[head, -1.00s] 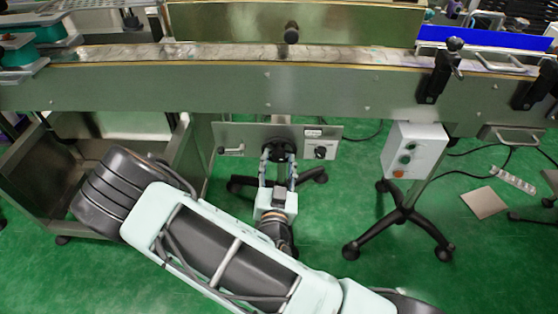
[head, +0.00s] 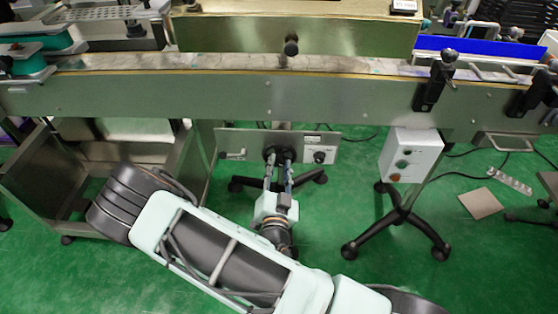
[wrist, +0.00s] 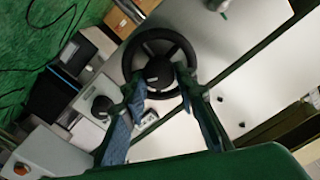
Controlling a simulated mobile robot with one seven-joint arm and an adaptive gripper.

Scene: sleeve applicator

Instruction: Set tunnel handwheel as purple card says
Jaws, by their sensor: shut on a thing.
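The black tunnel handwheel (head: 270,154) sits on the steel panel (head: 240,138) below the machine's long beam. In the wrist view the handwheel (wrist: 160,38) shows a round rim and a dark hub. My gripper (head: 278,158) reaches up to it from below. In the wrist view my gripper (wrist: 160,80) has its two fingers on either side of the hub, shut on the handwheel. The fingers hide part of the lower rim. I cannot make out a purple card or any setting on it.
A lever (head: 234,155) is left of the handwheel and a black knob (head: 319,157) is right of it, under a small white label (head: 314,140). A grey control box (head: 412,156) on a wheeled stand is further right. Green floor (head: 330,225) is clear between.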

